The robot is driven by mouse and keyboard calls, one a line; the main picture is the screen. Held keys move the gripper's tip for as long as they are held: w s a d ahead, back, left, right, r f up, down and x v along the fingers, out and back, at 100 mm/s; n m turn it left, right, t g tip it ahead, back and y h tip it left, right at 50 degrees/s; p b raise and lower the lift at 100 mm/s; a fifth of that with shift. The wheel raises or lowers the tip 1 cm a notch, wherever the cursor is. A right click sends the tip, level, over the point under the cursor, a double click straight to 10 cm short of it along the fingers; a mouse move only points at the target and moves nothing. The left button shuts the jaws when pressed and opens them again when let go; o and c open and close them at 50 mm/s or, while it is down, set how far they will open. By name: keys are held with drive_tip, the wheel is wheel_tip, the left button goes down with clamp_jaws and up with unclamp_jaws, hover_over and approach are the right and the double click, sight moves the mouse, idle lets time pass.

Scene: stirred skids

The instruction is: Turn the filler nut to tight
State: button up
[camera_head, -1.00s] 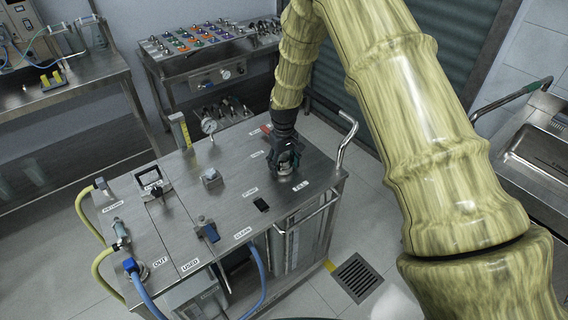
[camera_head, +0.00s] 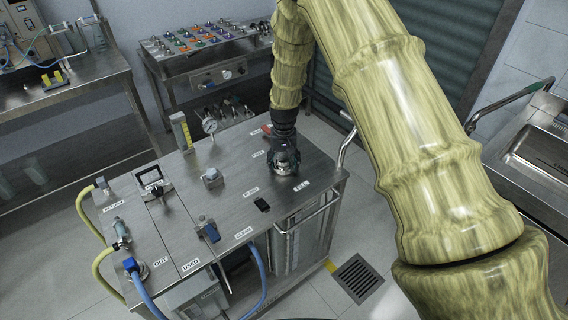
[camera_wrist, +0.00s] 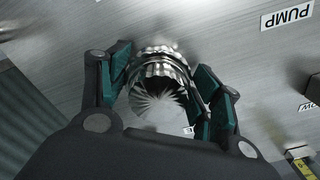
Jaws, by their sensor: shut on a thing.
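The filler nut (camera_wrist: 158,70) is a shiny ribbed metal cap on the steel top of the cart (camera_head: 232,199). In the wrist view it sits between the two teal-padded fingers of my gripper (camera_wrist: 160,92), which are shut on its sides. In the head view my gripper (camera_head: 284,170) points down at the cart's right part, beside a label near the front right edge. There the gripper hides most of the nut. I cannot tell from these frames how tight the nut is.
A rack with colored knobs (camera_head: 200,38) stands behind.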

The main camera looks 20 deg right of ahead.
drive_tip(key=shift+w+m, duration=0.1)
drive_tip(key=shift+m, duration=0.5)
idle(0.3)
drive_tip(key=o, duration=1)
drive_tip(key=shift+r, duration=0.1)
wheel_tip(320, 180, up, 12)
drive_tip(key=shift+f, duration=0.1)
